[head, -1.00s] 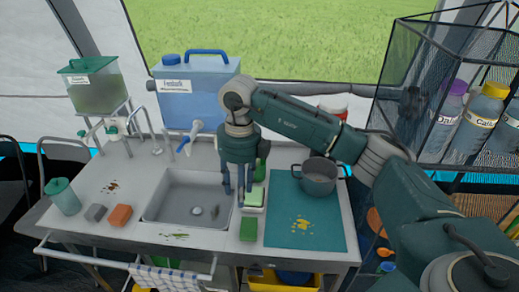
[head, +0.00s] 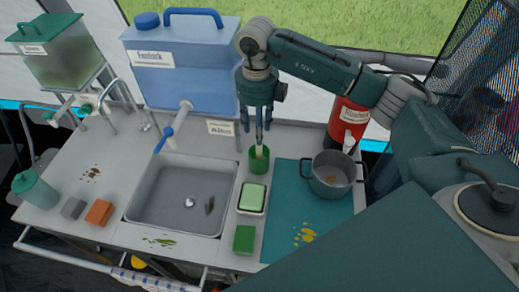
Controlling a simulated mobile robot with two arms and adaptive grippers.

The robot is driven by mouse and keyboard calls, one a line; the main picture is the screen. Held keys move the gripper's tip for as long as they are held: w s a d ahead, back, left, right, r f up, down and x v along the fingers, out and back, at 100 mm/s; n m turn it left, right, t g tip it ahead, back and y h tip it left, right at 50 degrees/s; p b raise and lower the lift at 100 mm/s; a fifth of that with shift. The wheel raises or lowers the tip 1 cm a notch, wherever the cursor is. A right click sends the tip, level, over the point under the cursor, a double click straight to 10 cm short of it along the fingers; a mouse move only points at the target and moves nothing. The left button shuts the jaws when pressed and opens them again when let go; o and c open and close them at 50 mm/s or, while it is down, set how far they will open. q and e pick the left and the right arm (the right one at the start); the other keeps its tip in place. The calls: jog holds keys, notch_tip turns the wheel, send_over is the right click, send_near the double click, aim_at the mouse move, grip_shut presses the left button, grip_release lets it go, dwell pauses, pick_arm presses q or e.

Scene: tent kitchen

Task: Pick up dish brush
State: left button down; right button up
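The dish brush (head: 259,143) stands upright in a green cup (head: 259,160) behind the sponge dish, right of the sink. Only its thin handle and a pale part at the cup's mouth show; the rest is hidden in the cup. My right gripper (head: 257,125) is above the cup, pointing down. Its fingers are spread apart on either side of the handle's upper part; I see no clear contact. My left gripper is not in view.
A pot (head: 332,178) stands on a teal mat (head: 285,215) at the right, with a red canister (head: 346,120) behind it. A blue water container (head: 180,65) is at the back. The sink (head: 178,200) is left of a green sponge (head: 253,197) in a dish.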

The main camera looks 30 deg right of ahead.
aim_at(259, 150)
jog(key=shift+f, duration=0.75)
jog(key=f+p, duration=0.2)
jog(key=f, duration=0.1)
jog(key=f+p, duration=0.1)
jog(key=shift+w+d+f, duration=0.15)
jog(key=shift+w+d, duration=0.15)
jog(key=shift+d, duration=0.1)
jog(key=shift+f+p, duration=0.3)
jog(key=shift+f, duration=0.25)
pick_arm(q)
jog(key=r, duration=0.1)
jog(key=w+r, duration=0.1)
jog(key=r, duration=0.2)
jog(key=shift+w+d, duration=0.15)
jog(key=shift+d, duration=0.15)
pick_arm(e)
grip_shut()
